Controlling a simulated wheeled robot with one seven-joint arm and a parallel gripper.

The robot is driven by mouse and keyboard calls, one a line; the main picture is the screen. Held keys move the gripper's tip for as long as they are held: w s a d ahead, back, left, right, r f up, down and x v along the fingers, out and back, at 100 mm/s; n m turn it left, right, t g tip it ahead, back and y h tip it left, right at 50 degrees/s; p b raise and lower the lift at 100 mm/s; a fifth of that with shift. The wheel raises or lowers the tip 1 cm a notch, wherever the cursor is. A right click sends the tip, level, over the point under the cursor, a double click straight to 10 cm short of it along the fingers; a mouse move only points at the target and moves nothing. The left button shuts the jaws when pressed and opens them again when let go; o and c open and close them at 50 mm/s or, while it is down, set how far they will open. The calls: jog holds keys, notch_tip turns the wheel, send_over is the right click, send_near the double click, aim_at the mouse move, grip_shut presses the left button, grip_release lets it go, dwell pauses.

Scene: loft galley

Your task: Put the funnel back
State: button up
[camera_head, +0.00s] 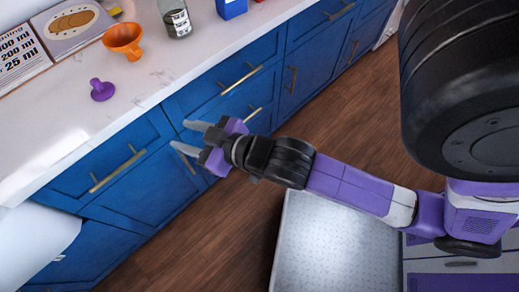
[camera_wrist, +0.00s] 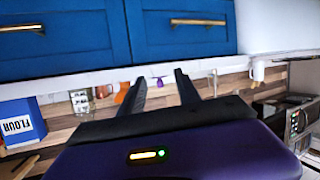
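An orange funnel-shaped piece (camera_head: 123,38) stands on the white counter, wide mouth up. A smaller purple piece (camera_head: 101,90) with a wide round base and a narrow stem pointing up sits nearer the counter's front edge; I cannot tell whether it is also a funnel. My gripper (camera_head: 187,137) is open and empty, its fingers apart in front of the blue drawers, off to the right of the purple piece. In the wrist view the purple piece (camera_wrist: 157,81) shows small and farther off between the fingers, with the orange piece (camera_wrist: 121,93) beside it.
A glass jar (camera_head: 177,20) and a blue box (camera_head: 231,8) stand right of the orange piece. A picture board (camera_head: 72,22) and a measures sign (camera_head: 18,58) lie at the left. Blue drawers with handles (camera_head: 118,169) line the counter front. A white mug (camera_wrist: 258,72) shows in the wrist view.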

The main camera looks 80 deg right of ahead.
jog(key=s+a+y, duration=0.1)
jog(key=s+a, duration=0.1)
jog(key=s, duration=0.4)
jog(key=s+a+n+y, duration=0.1)
jog(key=s+a, duration=0.2)
jog(key=s, duration=0.3)
jog(key=s+a+t+y, duration=0.1)
jog(key=s+a, duration=0.2)
jog(key=s, duration=0.2)
jog(key=shift+s+r+n, duration=0.3)
jog(key=shift+s+r, duration=0.05)
jog(key=shift+s, duration=0.05)
